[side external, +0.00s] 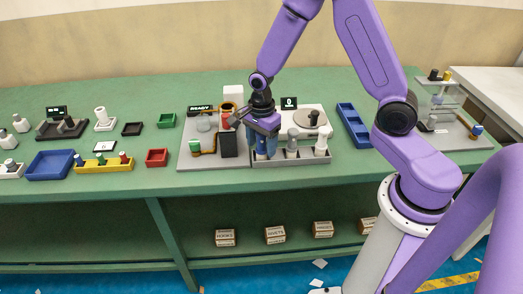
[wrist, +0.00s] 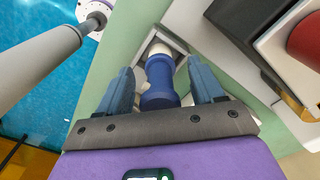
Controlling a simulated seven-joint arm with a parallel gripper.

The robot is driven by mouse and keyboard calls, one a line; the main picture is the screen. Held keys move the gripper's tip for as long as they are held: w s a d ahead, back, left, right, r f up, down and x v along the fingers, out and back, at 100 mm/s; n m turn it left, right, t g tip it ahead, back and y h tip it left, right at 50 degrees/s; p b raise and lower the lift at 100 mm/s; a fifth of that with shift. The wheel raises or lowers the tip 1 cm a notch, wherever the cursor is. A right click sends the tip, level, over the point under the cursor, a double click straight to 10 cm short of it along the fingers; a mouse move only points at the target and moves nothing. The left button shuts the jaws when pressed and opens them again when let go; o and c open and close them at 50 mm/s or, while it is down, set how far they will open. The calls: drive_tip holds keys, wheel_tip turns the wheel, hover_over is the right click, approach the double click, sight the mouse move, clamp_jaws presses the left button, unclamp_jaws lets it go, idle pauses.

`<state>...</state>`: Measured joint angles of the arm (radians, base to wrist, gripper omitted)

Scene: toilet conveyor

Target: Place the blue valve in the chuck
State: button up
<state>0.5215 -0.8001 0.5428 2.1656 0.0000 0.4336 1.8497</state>
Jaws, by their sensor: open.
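The blue valve (wrist: 159,82) stands in a square holder in the wrist view, a blue body with a pale top end. My gripper (wrist: 163,88) is open, with one blue-grey finger on each side of the valve. I cannot tell whether the fingers touch it. In the side external view my gripper (side external: 262,132) is low over the left end of a grey rack (side external: 305,157), and the blue valve (side external: 261,153) shows partly below it. I cannot tell for sure which fixture is the chuck.
A grey valve (side external: 292,143) and a white valve (side external: 321,142) stand to the right in the same rack. A station with a READY display (side external: 200,108) is close on the left. A blue tray (side external: 353,125) lies at right. The bench front edge is close.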

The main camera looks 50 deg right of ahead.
drive_tip(key=shift+f, duration=0.45)
clamp_jaws()
drive_tip(key=shift+r, duration=0.1)
